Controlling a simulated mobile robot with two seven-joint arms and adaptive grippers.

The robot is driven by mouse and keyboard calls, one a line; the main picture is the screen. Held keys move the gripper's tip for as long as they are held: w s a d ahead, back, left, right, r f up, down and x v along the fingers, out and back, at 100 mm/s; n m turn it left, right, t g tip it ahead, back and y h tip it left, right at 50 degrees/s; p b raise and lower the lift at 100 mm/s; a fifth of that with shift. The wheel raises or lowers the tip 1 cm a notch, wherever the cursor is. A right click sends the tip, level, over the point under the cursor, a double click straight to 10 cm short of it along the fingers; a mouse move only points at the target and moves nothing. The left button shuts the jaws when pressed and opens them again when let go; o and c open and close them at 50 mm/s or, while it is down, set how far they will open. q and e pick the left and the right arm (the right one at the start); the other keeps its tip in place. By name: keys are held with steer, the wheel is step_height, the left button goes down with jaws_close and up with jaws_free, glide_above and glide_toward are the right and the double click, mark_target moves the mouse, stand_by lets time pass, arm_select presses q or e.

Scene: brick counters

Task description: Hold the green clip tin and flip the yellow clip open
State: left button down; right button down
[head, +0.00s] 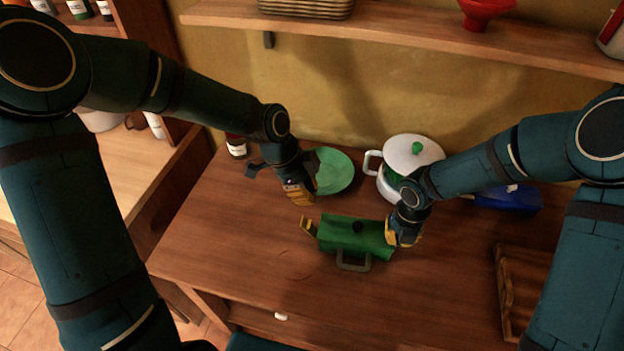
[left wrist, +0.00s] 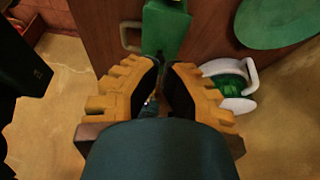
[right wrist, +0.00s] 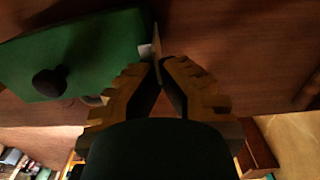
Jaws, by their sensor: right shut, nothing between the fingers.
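The green clip tin (head: 345,233) lies on the wooden counter, with a dark knob on top and a loop handle in front. The yellow clip (head: 308,226) sticks out at its left end. My left gripper (head: 303,204) is just above and behind the clip, apart from it. My right gripper (head: 397,241) is shut and empty at the tin's right end. In the right wrist view, a thin pale piece (right wrist: 155,50) on the tin's end (right wrist: 80,50) stands close to its fingertips.
A green plate (head: 334,171) and a white pot (head: 399,160) with a green-knobbed lid stand behind the tin. A blue object (head: 508,197) lies at the back right, and a wooden tray (head: 522,290) is at the right. The counter's front left is clear.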

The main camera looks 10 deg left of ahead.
arm_select(q)
glide_above(307, 227)
steer(key=d, duration=0.4)
step_height(307, 227, down, 9)
steer(key=shift+w+f, duration=0.1)
steer(key=shift+f, duration=0.05)
steer(key=a+f, duration=0.1)
steer(key=a, duration=0.2)
steer(key=shift+f, duration=0.4)
steer(key=shift+a+f, duration=0.2)
steer(key=shift+a, duration=0.05)
steer(key=shift+a+f, duration=0.45)
steer(key=shift+a, duration=0.35)
steer(key=shift+d, duration=0.15)
